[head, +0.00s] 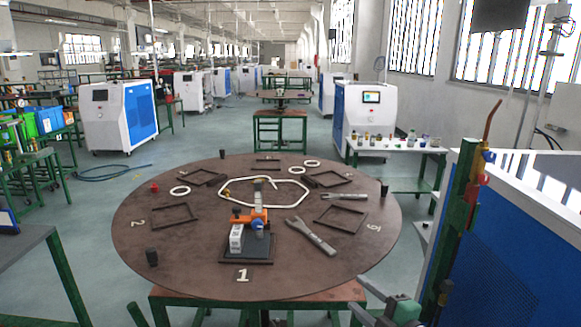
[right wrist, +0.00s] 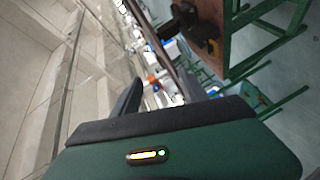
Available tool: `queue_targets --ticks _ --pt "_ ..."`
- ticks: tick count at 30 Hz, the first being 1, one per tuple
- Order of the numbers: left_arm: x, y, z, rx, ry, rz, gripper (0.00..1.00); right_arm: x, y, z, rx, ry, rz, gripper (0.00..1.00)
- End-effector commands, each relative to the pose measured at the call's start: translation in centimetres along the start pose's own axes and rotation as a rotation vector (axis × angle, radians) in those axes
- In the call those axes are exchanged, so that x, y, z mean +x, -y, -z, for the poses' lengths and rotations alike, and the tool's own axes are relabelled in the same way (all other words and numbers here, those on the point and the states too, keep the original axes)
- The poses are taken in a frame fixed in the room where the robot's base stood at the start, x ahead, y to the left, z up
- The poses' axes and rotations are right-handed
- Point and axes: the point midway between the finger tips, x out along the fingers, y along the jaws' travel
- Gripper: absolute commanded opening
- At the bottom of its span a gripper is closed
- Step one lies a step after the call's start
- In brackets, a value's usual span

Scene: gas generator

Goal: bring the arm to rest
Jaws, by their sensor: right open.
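My right gripper (head: 358,293) is at the lower right of the head view, beside the near right edge of the brown round table (head: 190,265). Its fingers are apart with nothing seen held between them. In the right wrist view, the open gripper (right wrist: 158,82) has its two dark fingers spread, with only the room behind the gap. My left gripper cannot be made out in the head view; a small dark piece at the bottom edge left of the table is too cropped to identify.
The table holds an orange fitting (head: 240,218), a white block (head: 237,238), wrenches (head: 312,237), a bent pale tube (head: 228,199) and several dark frames.

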Motion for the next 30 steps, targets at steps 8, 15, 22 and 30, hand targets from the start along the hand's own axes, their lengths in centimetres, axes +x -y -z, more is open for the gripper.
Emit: queue_targets --ticks 8,15,22,30 --pt "0.0 -0.1 0.0 0.002 0.000 -0.001 0.00 -3.7 6.4 -5.9 0.459 0.433 0.128 0.51" --pt "0.0 -0.1 0.0 0.002 0.000 -0.001 0.00 -12.1 16.9 -5.3 0.994 0.915 0.278 0.51" --pt "0.0 0.0 0.0 0.001 0.000 0.000 0.00 -19.9 24.1 -0.6 1.362 1.274 0.397 0.51" --pt "-8.6 -0.1 2.1 0.002 -0.001 0.000 0.00 -21.9 16.6 2.9 1.407 1.320 0.412 0.51"
